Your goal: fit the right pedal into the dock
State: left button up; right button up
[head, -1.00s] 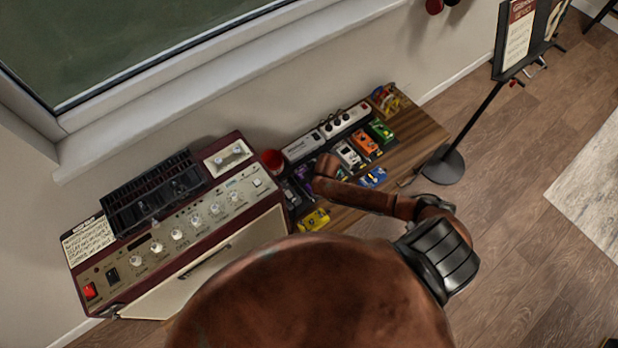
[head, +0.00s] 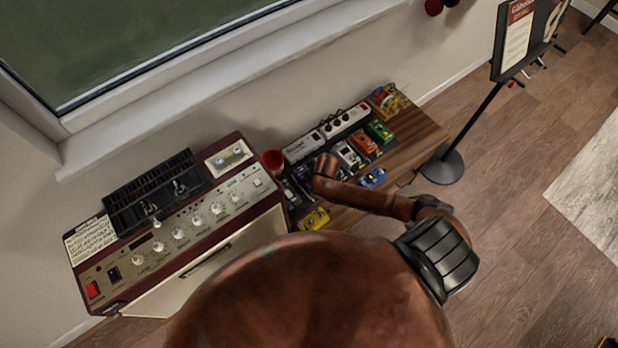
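Small pedals sit in a row on a wooden bench: green (head: 379,131), orange (head: 363,142), white (head: 347,154) and purple (head: 302,174). A blue pedal (head: 373,177) lies in front of the row, apart from it. A yellow pedal (head: 314,218) lies near the bench's front left. I cannot tell which one the task means, or make out the dock. One of my brown arms reaches in from the right over the row, hiding part of its middle. Neither gripper shows; any gripper at that arm's end is hidden.
A large maroon amplifier (head: 190,225) stands left of the wooden bench (head: 412,146). A red cup (head: 272,160) is between the amplifier and white power units (head: 303,147). A black stand (head: 472,125) rises at the right. Bare bench shows at the right end.

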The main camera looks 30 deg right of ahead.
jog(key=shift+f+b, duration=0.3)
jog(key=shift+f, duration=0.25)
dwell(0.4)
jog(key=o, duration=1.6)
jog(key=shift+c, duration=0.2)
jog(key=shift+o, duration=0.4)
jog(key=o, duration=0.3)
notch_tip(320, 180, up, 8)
jog(key=p, duration=0.9)
